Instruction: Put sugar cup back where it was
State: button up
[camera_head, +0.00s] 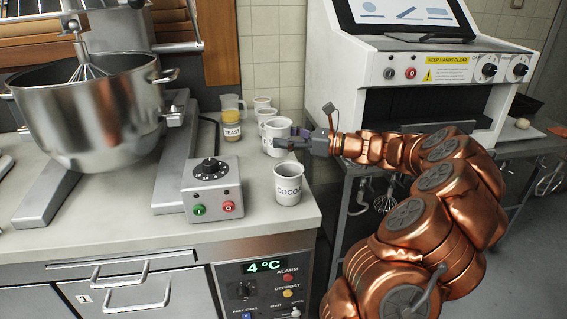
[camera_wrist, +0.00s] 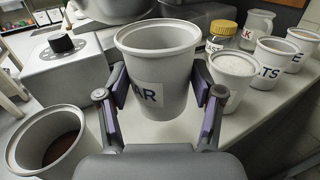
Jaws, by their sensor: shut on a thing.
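The sugar cup (camera_wrist: 158,88) is a white tapered cup whose visible label letters read "AR". It is upright between the two fingers of my gripper (camera_wrist: 160,112), which is shut on it. In the head view my gripper (camera_head: 289,143) reaches in from the right over the counter's right part, beside the row of cups. Whether the cup's base touches the counter is hidden. A white cup with pale contents (camera_wrist: 232,82) stands close to the right of the sugar cup in the wrist view. The cocoa cup (camera_head: 288,186) stands nearer the counter's front.
Behind are a cup marked "ATS" (camera_wrist: 272,62), another cup (camera_wrist: 301,42), the yellow-lidded yeast jar (camera_wrist: 221,38) and a glass jug (camera_wrist: 256,27). A control box (camera_head: 212,188) and mixer bowl (camera_head: 88,115) stand left. The counter's right edge (camera_head: 312,195) is close.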

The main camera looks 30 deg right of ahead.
aim_at(285, 156)
jog(key=shift+f, duration=2.95)
jog(key=shift+f, duration=0.2)
jog(key=o, duration=1.3)
jog(key=shift+c, duration=0.2)
jog(key=shift+r, duration=0.2)
jog(key=v, duration=1.2)
